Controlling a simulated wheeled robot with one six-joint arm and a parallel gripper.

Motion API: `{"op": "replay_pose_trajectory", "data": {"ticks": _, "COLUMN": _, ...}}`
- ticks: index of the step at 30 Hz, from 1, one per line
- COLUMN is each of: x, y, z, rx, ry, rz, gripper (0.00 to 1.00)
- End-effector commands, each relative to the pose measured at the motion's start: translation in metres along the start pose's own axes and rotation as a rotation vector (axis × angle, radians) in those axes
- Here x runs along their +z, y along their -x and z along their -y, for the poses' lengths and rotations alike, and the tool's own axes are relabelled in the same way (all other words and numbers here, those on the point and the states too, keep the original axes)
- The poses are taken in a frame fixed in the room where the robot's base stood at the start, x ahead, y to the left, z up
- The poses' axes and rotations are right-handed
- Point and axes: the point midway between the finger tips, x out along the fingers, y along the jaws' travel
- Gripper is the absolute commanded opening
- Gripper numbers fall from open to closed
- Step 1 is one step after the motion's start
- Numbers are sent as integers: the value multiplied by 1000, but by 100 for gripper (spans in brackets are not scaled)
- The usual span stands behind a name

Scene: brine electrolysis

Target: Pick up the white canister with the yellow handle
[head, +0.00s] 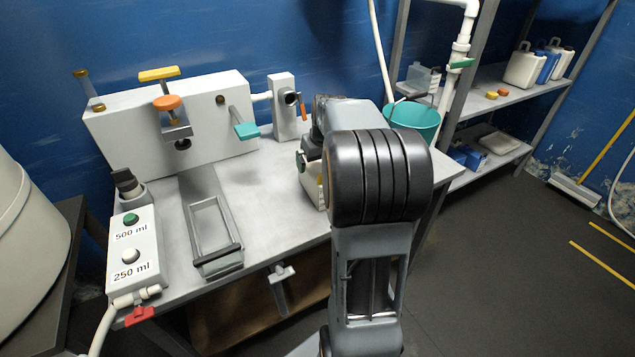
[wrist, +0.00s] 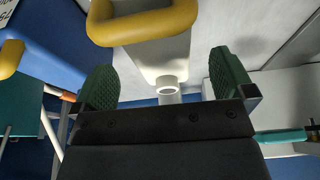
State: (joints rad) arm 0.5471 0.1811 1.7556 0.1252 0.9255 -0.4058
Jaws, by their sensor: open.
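The white canister (wrist: 160,58) shows in the wrist view, with its thick yellow handle (wrist: 142,24) at the top and a round white spout below it. My gripper (wrist: 163,70) is open, with one green-padded finger on each side of the canister's picture and a gap at both sides. The handle lies beyond the fingertips in the picture, and nothing is gripped. In the head view my arm hides most of the canister; only a pale sliver (head: 311,190) shows at the arm's left side, on the bench.
The grey bench (head: 268,215) carries a white apparatus (head: 190,130) with coloured valve handles, and a button box (head: 134,247) at front left. A teal bucket (head: 413,121) stands behind my arm. Shelves (head: 495,92) with other canisters stand right.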

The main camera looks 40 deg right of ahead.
Motion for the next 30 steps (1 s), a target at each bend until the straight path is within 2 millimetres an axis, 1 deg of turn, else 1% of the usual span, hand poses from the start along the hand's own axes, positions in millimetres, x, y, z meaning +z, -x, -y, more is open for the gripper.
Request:
{"op": "replay_pose_trajectory", "data": {"ticks": 5, "x": 0, "y": -12, "z": 0, "rx": -1, "ry": 0, "rz": 1, "gripper": 100}}
{"op": "replay_pose_trajectory", "data": {"ticks": 13, "x": 0, "y": -48, "z": 0, "rx": -1, "ry": 0, "rz": 2, "gripper": 100}}
{"op": "replay_pose_trajectory", "data": {"ticks": 16, "x": -1, "y": -52, "z": 0, "rx": 0, "ry": 0, "rz": 0, "gripper": 100}}
{"op": "replay_pose_trajectory", "data": {"ticks": 21, "x": -1, "y": -52, "z": 0, "rx": 0, "ry": 1, "rz": 0, "gripper": 100}}
{"op": "replay_pose_trajectory", "data": {"ticks": 23, "x": -1, "y": -52, "z": 0, "rx": 0, "ry": 0, "rz": 0, "gripper": 95}}
{"op": "replay_pose_trajectory", "data": {"ticks": 30, "x": -1, "y": -51, "z": 0, "rx": 0, "ry": 0, "rz": 0, "gripper": 72}}
